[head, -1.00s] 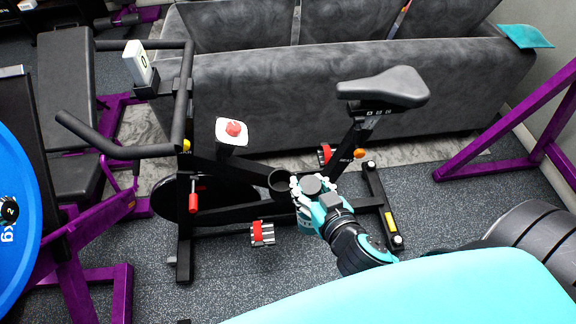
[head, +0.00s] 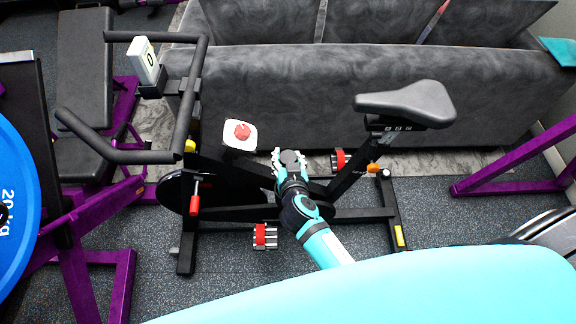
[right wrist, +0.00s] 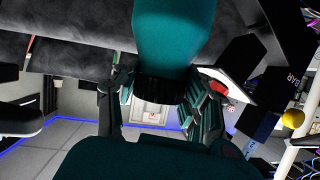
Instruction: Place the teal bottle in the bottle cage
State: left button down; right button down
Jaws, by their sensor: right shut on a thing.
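The teal bottle (right wrist: 175,38) fills the top middle of the right wrist view, with a dark band at its lower end. My right gripper (right wrist: 160,95) is shut on it there. In the head view, my right gripper (head: 289,165) is over the middle of the exercise bike's black frame, between handlebar and saddle. A dark grey round top, seemingly the bottle's, shows between its fingers. The bottle cage is hidden under the gripper in the head view, so I cannot tell whether the bottle is inside or above it. My left gripper is not in view.
The bike's saddle (head: 408,104) is right of the gripper, its handlebar (head: 130,155) left. A white piece with a red knob (head: 240,134) is close by on the left. A grey sofa (head: 300,90) stands behind. A teal padded surface (head: 400,292) is in front.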

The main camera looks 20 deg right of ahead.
jog(key=shift+f, duration=1.35)
jog(key=shift+f+b, duration=0.1)
jog(key=shift+b, duration=0.2)
jog(key=c, duration=0.7)
grip_release()
jog(key=shift+s, duration=0.35)
jog(key=v, duration=0.5)
jog(key=b+v, duration=0.1)
jog(key=v, duration=0.5)
jog(key=shift+s+r, duration=0.1)
jog(key=shift+r, duration=0.2)
